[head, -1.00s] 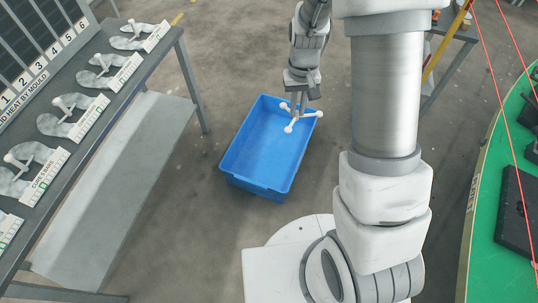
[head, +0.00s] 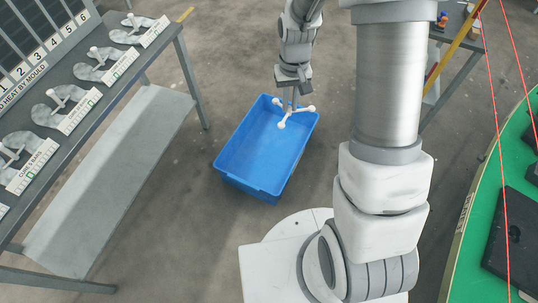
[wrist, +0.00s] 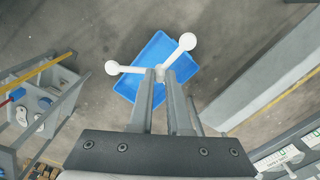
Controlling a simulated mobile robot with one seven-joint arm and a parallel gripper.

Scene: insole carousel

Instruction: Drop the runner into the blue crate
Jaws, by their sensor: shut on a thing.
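The runner (head: 283,125) is a white branched piece with rounded ball ends. My gripper (head: 291,104) is shut on it and holds it over the far part of the blue crate (head: 230,165). In the wrist view the runner (wrist: 182,48) sits between the fingertips of my gripper (wrist: 160,76), with two arms spread to either side. The blue crate (wrist: 158,48) shows below it there, with floor around it. The crate stands on the floor and the part of its inside that I see is empty. The exact height of the runner above the crate is hard to tell.
A grey bench (head: 98,107) on the left carries several grey insole pieces with white runners and labels. A green round table (head: 480,240) with black moulds is on the right. Another table (head: 458,40) stands at the back right. Bare floor surrounds the crate.

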